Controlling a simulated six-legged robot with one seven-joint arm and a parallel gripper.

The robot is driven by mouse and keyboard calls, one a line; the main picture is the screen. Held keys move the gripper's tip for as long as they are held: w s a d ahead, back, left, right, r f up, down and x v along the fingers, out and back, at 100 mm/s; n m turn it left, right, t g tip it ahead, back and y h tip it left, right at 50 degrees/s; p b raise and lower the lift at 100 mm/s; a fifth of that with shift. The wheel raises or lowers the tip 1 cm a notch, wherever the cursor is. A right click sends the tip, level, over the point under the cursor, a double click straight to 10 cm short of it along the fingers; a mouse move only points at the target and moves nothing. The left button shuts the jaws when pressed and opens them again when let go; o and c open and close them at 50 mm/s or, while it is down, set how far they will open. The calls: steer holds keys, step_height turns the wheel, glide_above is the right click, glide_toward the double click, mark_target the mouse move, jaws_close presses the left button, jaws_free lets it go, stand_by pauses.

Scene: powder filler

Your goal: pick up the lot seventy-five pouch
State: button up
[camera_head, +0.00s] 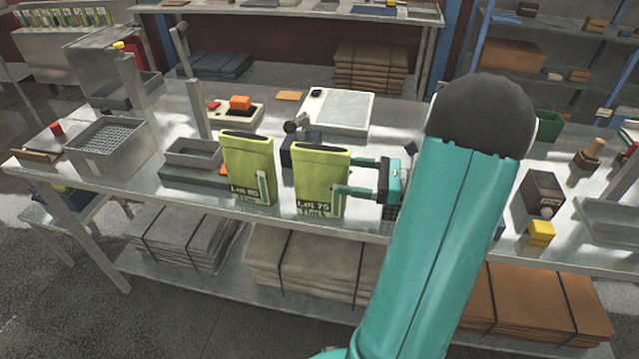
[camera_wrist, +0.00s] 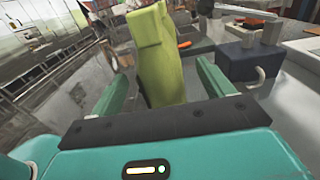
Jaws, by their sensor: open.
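The lot seventy-five pouch (camera_head: 318,176) is lime green with a dark label reading "Lot 75" and stands upright at the table's front edge. A matching pouch labelled "Lot 80" (camera_head: 247,165) stands to its left. My gripper (camera_head: 345,177) comes in from the right, its two teal fingers reaching to the lot seventy-five pouch's right side. In the wrist view my fingers (camera_wrist: 170,82) are apart, with a green pouch (camera_wrist: 160,70) between and ahead of them. I cannot tell whether either finger touches it. The other pouch shows only partly behind it.
A grey metal tray (camera_head: 193,148) sits left of the pouches, and a perforated bin (camera_head: 106,147) is further left. A white scale (camera_head: 340,110) is behind. A brown box (camera_head: 543,191) and a yellow block (camera_head: 539,233) stand at the right, beyond my arm.

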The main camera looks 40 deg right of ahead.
mark_target(326, 173)
steer(key=x, duration=0.6)
steer(key=shift+w+a+f, duration=0.1)
steer(key=shift+a, duration=0.1)
steer(key=c, duration=1.3)
